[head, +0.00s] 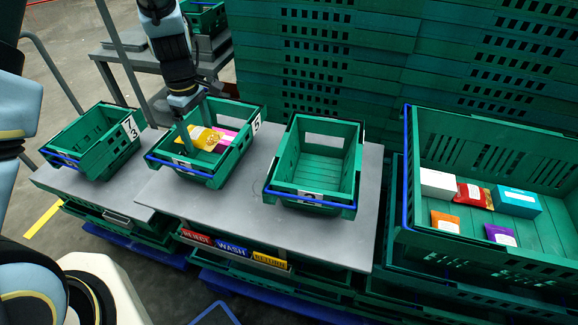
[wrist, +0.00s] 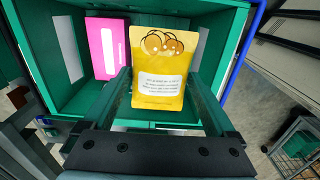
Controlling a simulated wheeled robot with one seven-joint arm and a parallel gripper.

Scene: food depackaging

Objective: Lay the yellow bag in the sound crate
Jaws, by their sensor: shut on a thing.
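The yellow bag (wrist: 158,58) is between the two fingers of my gripper (wrist: 160,100) in the wrist view, its printed white label facing the camera. In the head view the yellow bag (head: 205,138) shows with my gripper (head: 194,124) at the crate marked 5 (head: 167,160). The bag is over or inside that crate; I cannot tell whether it touches the floor. A pink packet (wrist: 107,48) lies in the same crate, left of the bag in the wrist view. A crate with a numbered label (head: 62,157) stands left, and another, empty crate (head: 322,172) stands right.
A large crate (head: 480,245) at the right holds several packets and boxes. Tall stacks of green crates (head: 330,60) stand behind the grey table (head: 240,205). Signs reading WASH (head: 232,247) and RETURN (head: 270,261) are on the table's front.

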